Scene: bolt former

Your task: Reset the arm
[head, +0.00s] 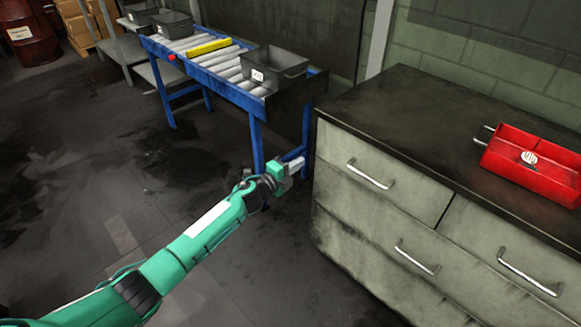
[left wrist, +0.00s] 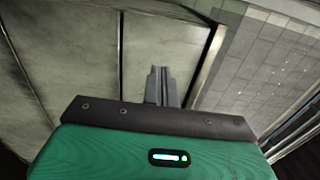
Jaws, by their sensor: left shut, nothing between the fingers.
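My left arm, green, comes in from the lower left of the head view. Its left gripper (head: 301,164) is in front of the left end of the drawer cabinet (head: 345,228), below the cabinet top and near the blue conveyor's leg. In the left wrist view the left gripper (left wrist: 160,72) has its grey fingers together, with nothing held. Cabinet panels fill the left of that view behind the fingers. I cannot tell whether the gripper touches the cabinet. My right gripper is not in view.
A red bin (head: 535,165) sits on the cabinet top. A roller conveyor (head: 212,62) with blue legs carries a dark bin (head: 272,70) at its near end and a yellow bar (head: 208,46). Metal drawer handles (head: 370,175) stick out. The dark floor (head: 110,170) at left is clear.

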